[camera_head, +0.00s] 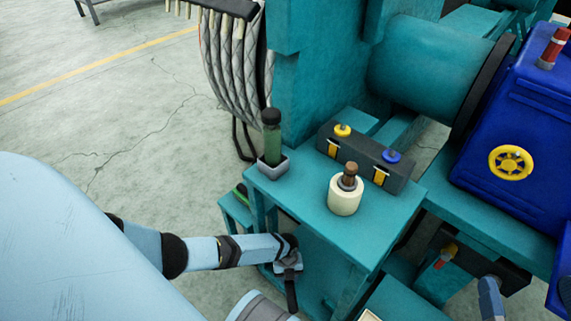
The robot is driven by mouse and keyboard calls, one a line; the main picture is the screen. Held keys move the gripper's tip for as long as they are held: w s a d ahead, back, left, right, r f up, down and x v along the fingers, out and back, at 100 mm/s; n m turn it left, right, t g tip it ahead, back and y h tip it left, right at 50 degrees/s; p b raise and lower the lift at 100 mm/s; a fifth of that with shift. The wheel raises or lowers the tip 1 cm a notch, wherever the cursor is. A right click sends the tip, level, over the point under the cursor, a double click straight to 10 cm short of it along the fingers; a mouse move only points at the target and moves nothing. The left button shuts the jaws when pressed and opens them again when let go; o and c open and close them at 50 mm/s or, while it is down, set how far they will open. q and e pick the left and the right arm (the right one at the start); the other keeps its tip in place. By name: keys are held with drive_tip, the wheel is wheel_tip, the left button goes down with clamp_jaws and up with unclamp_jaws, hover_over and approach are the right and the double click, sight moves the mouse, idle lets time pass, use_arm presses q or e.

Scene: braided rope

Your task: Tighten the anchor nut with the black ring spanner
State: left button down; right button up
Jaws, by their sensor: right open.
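I cannot clearly pick out the black ring spanner or the anchor nut. A cream spool (345,200) with a brown threaded-looking top (349,174) stands upright on the bench. My left gripper is not in view.
A green, black-topped handle (272,140) stands in a grey square holder (273,168). Behind the spool is a dark block (360,158) with yellow and blue knobs. A blue housing (525,120) with a yellow handwheel (511,163) stands right. Floor at left is clear.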

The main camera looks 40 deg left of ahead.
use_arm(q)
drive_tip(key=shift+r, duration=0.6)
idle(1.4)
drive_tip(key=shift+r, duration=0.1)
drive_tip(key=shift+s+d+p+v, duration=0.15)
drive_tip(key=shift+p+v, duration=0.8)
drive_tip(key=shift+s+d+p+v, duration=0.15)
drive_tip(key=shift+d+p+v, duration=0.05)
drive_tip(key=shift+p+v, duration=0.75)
